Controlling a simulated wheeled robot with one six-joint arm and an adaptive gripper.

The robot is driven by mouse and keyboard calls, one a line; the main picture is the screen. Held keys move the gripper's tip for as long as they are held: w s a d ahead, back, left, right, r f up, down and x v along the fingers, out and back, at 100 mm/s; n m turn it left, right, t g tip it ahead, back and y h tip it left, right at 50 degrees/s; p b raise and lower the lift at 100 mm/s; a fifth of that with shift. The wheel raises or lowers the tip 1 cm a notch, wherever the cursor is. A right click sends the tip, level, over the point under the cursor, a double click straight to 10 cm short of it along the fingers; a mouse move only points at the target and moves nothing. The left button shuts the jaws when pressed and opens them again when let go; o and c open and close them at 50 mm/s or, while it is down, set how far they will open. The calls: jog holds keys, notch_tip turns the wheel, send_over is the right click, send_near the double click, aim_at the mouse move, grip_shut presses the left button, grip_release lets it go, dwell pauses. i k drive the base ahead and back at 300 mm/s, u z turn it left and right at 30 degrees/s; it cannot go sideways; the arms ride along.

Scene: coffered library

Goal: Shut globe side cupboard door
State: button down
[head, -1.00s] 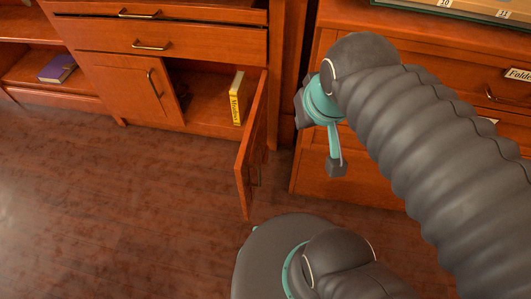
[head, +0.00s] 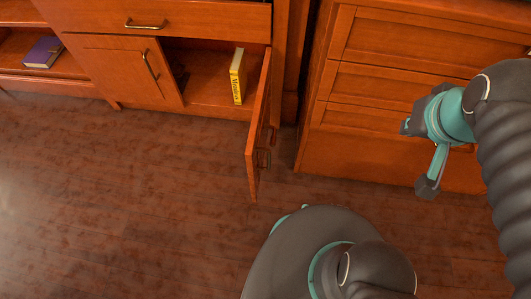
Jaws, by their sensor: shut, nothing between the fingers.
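The cupboard has a shut left door (head: 125,70) and an open right door (head: 257,125). The open door is hinged at its right side and swings out toward me, seen nearly edge-on. Its handle (head: 264,158) is on the face turned right. The open compartment (head: 208,75) holds an upright yellow book (head: 238,77). My gripper (head: 428,186) is shut and empty, to the right of the door and well apart from it, in front of the right-hand drawer cabinet. No globe is in view.
A drawer cabinet (head: 385,95) stands to the right of the cupboard. A drawer (head: 185,18) is above the cupboard doors. A purple book (head: 43,52) lies on a low shelf at left. The wooden floor (head: 130,200) in front is clear.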

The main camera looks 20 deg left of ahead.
aim_at(256, 149)
jog(key=k, duration=0.85)
jog(key=u, duration=0.85)
